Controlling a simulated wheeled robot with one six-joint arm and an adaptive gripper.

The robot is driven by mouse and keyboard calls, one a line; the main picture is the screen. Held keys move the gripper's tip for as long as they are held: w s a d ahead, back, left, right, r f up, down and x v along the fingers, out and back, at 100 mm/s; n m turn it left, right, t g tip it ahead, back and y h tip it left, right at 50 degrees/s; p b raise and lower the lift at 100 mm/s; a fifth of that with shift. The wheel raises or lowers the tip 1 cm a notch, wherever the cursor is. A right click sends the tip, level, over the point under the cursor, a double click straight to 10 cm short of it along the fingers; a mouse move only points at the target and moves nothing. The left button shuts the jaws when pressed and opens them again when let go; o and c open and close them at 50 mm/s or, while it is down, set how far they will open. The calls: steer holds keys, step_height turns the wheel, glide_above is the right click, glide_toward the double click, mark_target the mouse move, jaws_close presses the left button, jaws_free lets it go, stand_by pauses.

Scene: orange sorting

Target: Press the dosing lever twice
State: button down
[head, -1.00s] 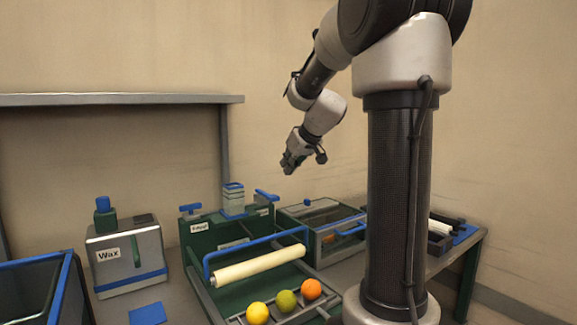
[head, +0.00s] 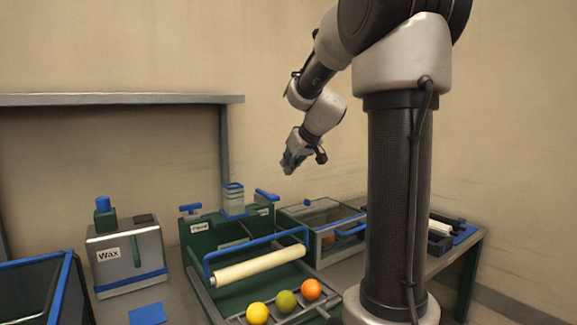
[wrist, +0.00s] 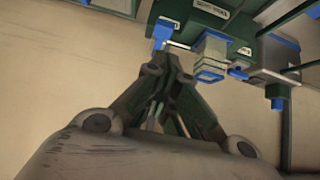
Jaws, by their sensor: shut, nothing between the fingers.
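A green station (head: 215,240) stands on the bench with a clear, blue-topped container (head: 233,200) at its back. A blue lever (head: 190,209) is to the container's left and another blue lever (head: 267,195) to its right; I cannot tell which is the dosing lever. My gripper (head: 288,167) is shut and empty, in the air above and slightly right of the right lever, apart from it. In the wrist view my gripper's fingertips (wrist: 170,65) point toward a blue piece (wrist: 162,32), and the container (wrist: 213,55) shows to their right.
A roller (head: 258,265) and blue bar cross the station, with a yellow fruit (head: 257,313), a green one (head: 286,301) and an orange one (head: 312,289) in front. A Wax dispenser (head: 125,262) stands left, near a blue-rimmed bin (head: 68,280). A clear-lidded box (head: 312,217) stands right.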

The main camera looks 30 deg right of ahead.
steer(key=m, duration=0.8)
glide_above(275, 195)
steer(key=shift+r+y, duration=0.35)
steer(key=shift+y, duration=0.05)
steer(key=shift+d+f, duration=0.1)
steer(key=shift+f, duration=4.35)
steer(key=shift+f, duration=0.35)
